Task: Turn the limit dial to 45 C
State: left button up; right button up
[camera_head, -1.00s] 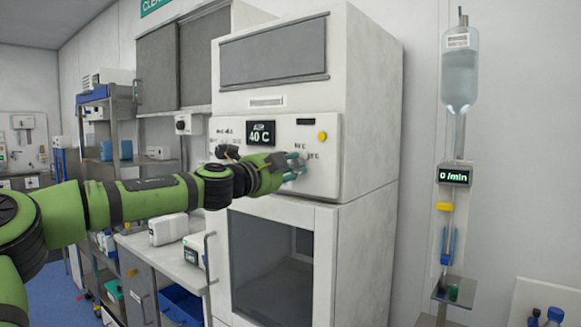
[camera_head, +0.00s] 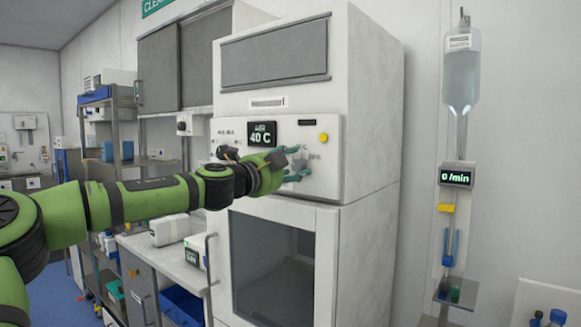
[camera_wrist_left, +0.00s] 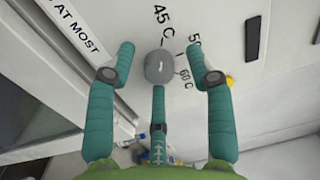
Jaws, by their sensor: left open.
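The limit dial (camera_wrist_left: 160,66) is a round grey knob in the left wrist view, on a white panel with "45 C" and "60 C" printed around it. A label strip beside it ends in "AT MOST". My left gripper (camera_head: 300,163) has three teal fingers, spread wide. In the head view the fingers and wrist hide the dial. The display (camera_head: 262,134) above reads 40 C. My right gripper is not in view.
The white cabinet (camera_head: 372,110) carries the panel, with a yellow button (camera_head: 323,137) at its right. A lower glass door (camera_head: 270,265) has a vertical handle (camera_head: 210,258). A drip stand (camera_head: 458,177) is at right. A bench with small devices is at left.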

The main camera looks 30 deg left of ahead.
pick_arm(q)
jog(key=shift+s, duration=0.1)
jog(key=s, duration=1.1)
jog(key=shift+s+a+f, duration=0.25)
jog(key=shift+s+f, duration=0.05)
jog(key=shift+s, duration=0.1)
